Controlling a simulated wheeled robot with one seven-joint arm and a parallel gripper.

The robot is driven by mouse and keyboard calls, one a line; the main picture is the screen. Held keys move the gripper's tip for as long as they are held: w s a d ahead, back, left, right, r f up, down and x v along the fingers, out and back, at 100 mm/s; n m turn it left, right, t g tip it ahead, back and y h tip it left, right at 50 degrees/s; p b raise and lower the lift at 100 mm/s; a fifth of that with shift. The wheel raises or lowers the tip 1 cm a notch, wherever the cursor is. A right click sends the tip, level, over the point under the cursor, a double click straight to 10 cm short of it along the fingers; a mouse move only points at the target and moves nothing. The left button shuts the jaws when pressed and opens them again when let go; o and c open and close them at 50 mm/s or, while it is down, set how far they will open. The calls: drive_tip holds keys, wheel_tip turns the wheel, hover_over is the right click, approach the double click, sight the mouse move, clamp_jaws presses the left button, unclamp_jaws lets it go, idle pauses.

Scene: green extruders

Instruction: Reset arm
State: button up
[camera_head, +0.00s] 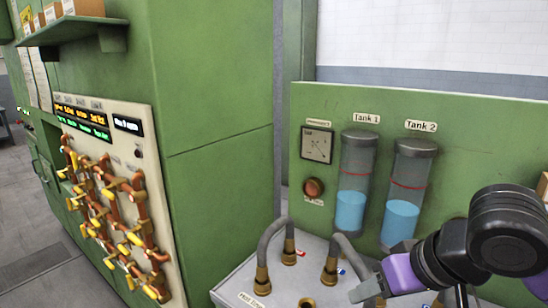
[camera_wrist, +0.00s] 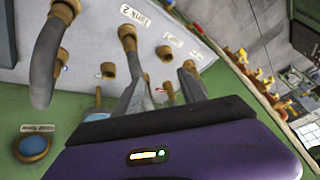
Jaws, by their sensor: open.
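My gripper (camera_wrist: 160,88) is open, with two grey fingers apart beyond its purple body in the wrist view. I see nothing held between them. In the head view, my gripper (camera_head: 368,288) is at the lower right, low over the front panel with brass fittings. My black and purple arm comes in from the right edge. In the wrist view, brass fittings show around and beyond the fingers. I cannot tell whether the fingers touch any of them.
A pale panel (camera_head: 240,283) carries grey hoses (camera_head: 268,240) and brass fittings (camera_head: 307,303). Behind it stand two tanks (camera_head: 352,180) with blue liquid, a gauge (camera_head: 316,145) and a red button (camera_head: 314,187). A green cabinet (camera_head: 205,80) with orange pipework (camera_head: 110,220) stands left.

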drive_tip(key=w+a+r+t+y, duration=0.25)
drive_tip(key=r+t, duration=0.45)
drive_tip(key=r, duration=0.4)
drive_tip(key=w+a+r+t+y, duration=0.2)
drive_tip(key=r+t+y, duration=0.2)
drive_tip(key=r+t, duration=0.45)
drive_tip(key=s+d+f+m+t+h, duration=0.2)
drive_tip(key=s+d+f+m+h, duration=0.7)
drive_tip(key=s+f+h, duration=0.45)
drive_tip(key=s+a+f+n+g+y, duration=0.1)
drive_tip(key=s+f+n+g, duration=0.2)
drive_tip(key=s+f, duration=0.7)
drive_tip(key=s+a+f+n+g+y, duration=0.1)
drive_tip(key=s+f+g, duration=0.4)
drive_tip(key=s+f, duration=0.5)
drive_tip(key=s+n+y, duration=0.1)
drive_tip(key=s+n, duration=0.1)
drive_tip(key=s, duration=0.4)
drive_tip(key=shift+s+y, duration=0.3)
